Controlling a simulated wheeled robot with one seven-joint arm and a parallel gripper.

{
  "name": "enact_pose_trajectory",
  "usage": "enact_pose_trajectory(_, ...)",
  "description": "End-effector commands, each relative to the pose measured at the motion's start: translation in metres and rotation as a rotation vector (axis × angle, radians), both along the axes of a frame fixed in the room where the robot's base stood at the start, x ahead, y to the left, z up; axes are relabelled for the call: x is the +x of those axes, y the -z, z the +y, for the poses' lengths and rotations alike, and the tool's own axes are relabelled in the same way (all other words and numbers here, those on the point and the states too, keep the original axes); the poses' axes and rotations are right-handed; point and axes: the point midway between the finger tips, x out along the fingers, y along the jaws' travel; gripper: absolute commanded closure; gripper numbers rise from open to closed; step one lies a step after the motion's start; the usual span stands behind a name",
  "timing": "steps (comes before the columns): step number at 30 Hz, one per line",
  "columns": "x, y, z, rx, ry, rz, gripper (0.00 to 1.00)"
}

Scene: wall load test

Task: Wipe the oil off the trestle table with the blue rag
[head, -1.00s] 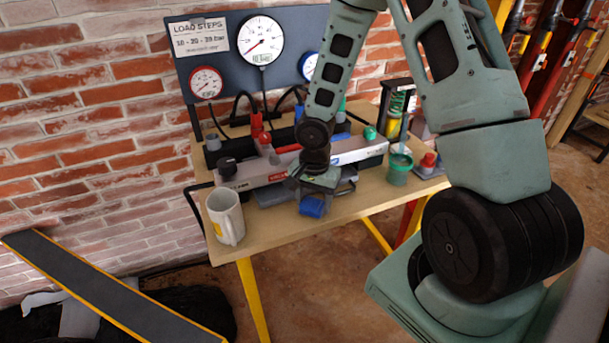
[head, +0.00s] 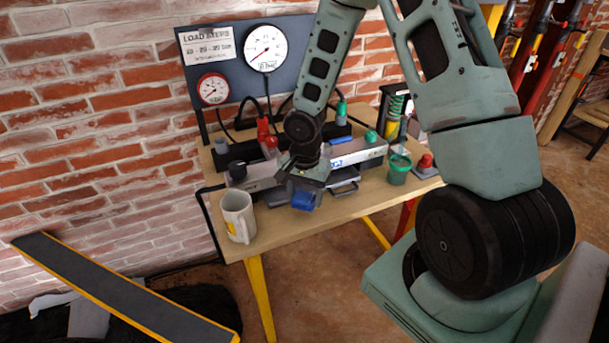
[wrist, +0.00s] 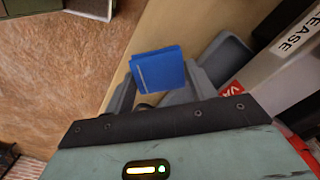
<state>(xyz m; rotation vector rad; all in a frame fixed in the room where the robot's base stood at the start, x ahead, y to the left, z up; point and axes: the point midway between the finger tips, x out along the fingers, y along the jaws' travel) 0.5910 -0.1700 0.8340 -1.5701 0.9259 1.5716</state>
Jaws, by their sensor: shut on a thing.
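The blue rag (head: 304,201) is a small folded block in my gripper (head: 306,187), over the front part of the wooden trestle table (head: 290,229). In the wrist view the rag (wrist: 158,69) sits between the two grey fingers of my gripper (wrist: 160,86), which are shut on it. I cannot tell whether the rag touches the tabletop. No oil can be made out; my gripper and the rag hide part of the table.
A pale mug (head: 237,216) stands at the table's left front, left of my gripper. A long grey bar (head: 357,152) lies behind it. A green pot (head: 398,169) and a red-topped item (head: 426,166) stand at the right. Gauges (head: 266,44) are on the back panel.

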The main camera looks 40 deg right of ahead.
Motion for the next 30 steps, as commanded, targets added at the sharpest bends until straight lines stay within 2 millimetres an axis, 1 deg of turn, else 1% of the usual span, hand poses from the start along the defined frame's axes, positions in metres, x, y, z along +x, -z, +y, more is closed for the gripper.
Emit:
enact_pose_trajectory(1, 0.001, -0.01, -0.001, -0.001, 0.001, 0.0, 0.66)
enact_pose_trajectory(13, 0.008, -0.043, -0.003, -0.001, -0.003, 0.0, 0.66)
enact_pose_trajectory(16, 0.009, -0.045, -0.004, 0.0, -0.003, 0.0, 0.66)
enact_pose_trajectory(30, 0.009, -0.044, -0.004, 0.0, -0.003, 0.0, 0.66)
